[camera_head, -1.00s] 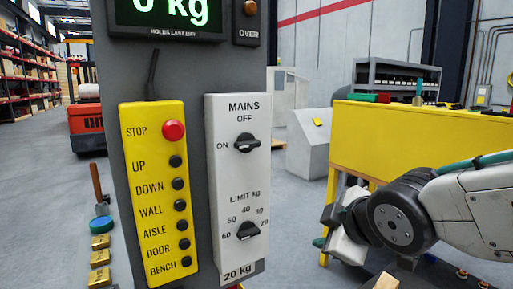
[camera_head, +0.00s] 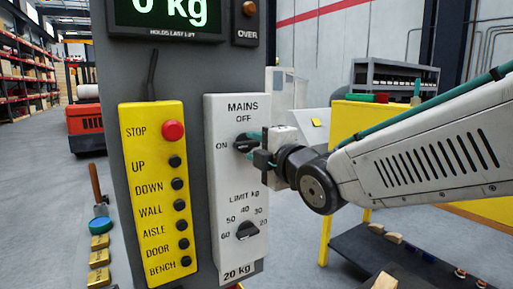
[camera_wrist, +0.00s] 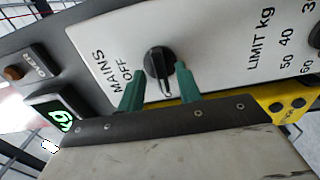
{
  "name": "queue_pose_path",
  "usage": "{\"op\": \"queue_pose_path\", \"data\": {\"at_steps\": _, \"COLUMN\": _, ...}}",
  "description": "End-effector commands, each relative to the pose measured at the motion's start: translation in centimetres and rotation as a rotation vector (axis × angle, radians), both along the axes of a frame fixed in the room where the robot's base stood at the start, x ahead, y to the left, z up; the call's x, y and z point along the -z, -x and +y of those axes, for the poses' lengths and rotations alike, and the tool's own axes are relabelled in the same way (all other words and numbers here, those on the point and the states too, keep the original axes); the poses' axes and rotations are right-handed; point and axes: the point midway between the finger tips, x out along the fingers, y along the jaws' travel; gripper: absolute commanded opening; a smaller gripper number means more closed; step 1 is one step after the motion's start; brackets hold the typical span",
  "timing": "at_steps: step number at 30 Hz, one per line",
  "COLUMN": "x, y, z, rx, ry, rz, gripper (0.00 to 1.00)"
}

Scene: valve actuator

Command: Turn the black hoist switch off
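The black hoist switch, the MAINS knob (camera_head: 243,144), sits on the white panel (camera_head: 226,190) between the OFF label above and the ON label at left. In the wrist view its handle (camera_wrist: 158,62) lies with its white mark towards the bottom, the ON side. My gripper (camera_head: 259,148) is at the knob from the right. In the wrist view my gripper (camera_wrist: 160,87) has its green fingertips apart, one on each side of the knob. A gap shows on both sides, though contact deeper in cannot be told.
The black LIMIT kg knob (camera_head: 248,231) is just below on the same panel. A yellow button box (camera_head: 157,225) with a red STOP button (camera_head: 173,131) stands to the left. A yellow bench (camera_head: 350,115) is behind my arm at right.

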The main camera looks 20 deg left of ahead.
Motion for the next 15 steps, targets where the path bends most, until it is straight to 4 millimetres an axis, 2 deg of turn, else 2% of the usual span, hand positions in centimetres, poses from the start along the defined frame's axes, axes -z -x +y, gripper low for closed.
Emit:
{"op": "queue_pose_path", "data": {"at_steps": 11, "x": 0.01, "y": -0.48, "z": 0.67, "rx": -0.001, "ry": 0.001, "rz": 0.001, "gripper": 0.35}}
{"op": "queue_pose_path", "data": {"at_steps": 12, "x": 0.01, "y": -0.48, "z": 0.65, "rx": -0.001, "ry": 0.001, "rz": 0.001, "gripper": 0.23}}
{"op": "queue_pose_path", "data": {"at_steps": 15, "x": 0.02, "y": -0.47, "z": 0.65, "rx": -0.001, "ry": 0.001, "rz": 0.001, "gripper": 0.0}}
